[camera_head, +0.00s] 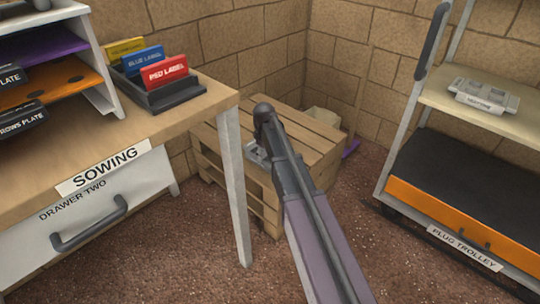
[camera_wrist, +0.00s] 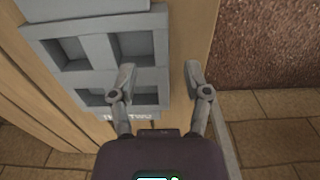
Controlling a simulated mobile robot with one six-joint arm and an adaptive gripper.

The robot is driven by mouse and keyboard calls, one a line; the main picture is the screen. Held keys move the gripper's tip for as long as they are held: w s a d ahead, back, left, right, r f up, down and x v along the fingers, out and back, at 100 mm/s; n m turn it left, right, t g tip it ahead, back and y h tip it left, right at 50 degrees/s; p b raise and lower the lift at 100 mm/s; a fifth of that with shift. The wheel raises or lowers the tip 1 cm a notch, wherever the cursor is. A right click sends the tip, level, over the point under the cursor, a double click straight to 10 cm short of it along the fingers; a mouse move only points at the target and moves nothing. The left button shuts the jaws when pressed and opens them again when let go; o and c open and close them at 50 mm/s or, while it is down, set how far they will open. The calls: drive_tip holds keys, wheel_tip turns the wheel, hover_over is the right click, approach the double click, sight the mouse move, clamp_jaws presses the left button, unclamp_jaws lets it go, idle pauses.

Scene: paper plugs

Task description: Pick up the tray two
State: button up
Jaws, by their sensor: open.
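The grey tray (camera_wrist: 100,78) has square compartments and lies on a wooden pallet; a partly hidden label on its lower edge seems to end in "TWO". In the head view a small part of the tray (camera_head: 257,154) shows left of my arm, which hides the rest. My gripper (camera_wrist: 159,78) is open and empty. In the wrist view its left finger overlaps the tray's right part and its right finger is over the bare wood beyond the tray's right edge. I cannot tell the height gap. The fingertips are hidden in the head view.
The pallet (camera_head: 313,132) stands in the brick corner. A sowing table (camera_head: 150,128) with a label box (camera_head: 165,95) is at left, its leg near my arm. The plug trolley (camera_head: 470,200) at right carries another tray (camera_head: 484,97). Floor between is clear.

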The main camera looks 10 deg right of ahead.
sight(264, 162)
drive_tip(key=shift+w+a+f+b, duration=0.1)
drive_tip(key=shift+f+b, duration=0.55)
drive_tip(key=shift+f, duration=0.1)
drive_tip(key=shift+w+a+f+b, duration=0.1)
drive_tip(key=shift+f+b, duration=0.55)
drive_tip(key=shift+f, duration=0.1)
drive_tip(key=shift+f+b, duration=0.8)
clamp_jaws()
